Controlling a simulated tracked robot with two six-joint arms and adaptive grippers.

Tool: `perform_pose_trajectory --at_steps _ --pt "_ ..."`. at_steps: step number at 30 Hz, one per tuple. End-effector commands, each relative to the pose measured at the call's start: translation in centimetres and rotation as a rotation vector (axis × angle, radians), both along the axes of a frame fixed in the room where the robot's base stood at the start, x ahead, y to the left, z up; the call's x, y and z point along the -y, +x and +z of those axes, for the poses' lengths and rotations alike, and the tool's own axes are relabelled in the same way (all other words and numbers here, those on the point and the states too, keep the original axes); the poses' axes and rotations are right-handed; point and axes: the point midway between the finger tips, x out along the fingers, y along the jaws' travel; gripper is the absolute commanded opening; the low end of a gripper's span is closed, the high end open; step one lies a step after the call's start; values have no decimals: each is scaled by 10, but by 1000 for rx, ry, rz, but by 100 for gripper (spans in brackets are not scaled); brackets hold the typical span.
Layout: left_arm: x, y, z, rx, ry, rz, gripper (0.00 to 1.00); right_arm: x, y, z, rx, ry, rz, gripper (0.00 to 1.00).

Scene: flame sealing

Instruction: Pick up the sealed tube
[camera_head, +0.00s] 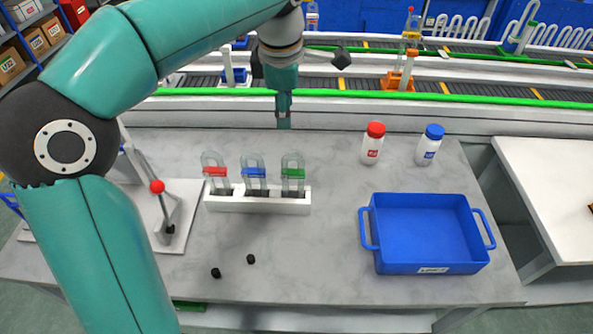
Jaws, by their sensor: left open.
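Three clear glass tubes with rounded tops stand in a white rack (258,206) on the grey table. One has a red band (215,171), one a blue band (254,172), and one a green band (293,172). I cannot tell from the picture which of them is sealed. My left gripper (284,122) points down above the back edge of the table, behind and above the green-banded tube, apart from the tubes. It is open with nothing visible in it, though its fingers are seen nearly edge-on. My right gripper is out of view.
A blue tray (427,263) with side handles stands at the right, empty. White bottles with a red cap (374,143) and a blue cap (429,145) stand behind it. A red-knobbed lever device (166,215) is at left. Two small black pieces (216,272) lie in front. A conveyor (440,95) runs behind.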

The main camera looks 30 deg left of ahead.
Motion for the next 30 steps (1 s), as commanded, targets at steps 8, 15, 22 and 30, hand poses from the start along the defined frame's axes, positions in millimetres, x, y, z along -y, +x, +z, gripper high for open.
perform_pose_trajectory --at_steps 8,15,22,30 --pt "-8 9 -60 -8 -1 3 48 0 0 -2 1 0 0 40" --pt "-11 16 -95 -3 0 3 48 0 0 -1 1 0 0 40" --pt "-11 18 -108 -6 0 3 48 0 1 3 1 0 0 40" --pt "-11 26 -144 -7 0 3 48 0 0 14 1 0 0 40"
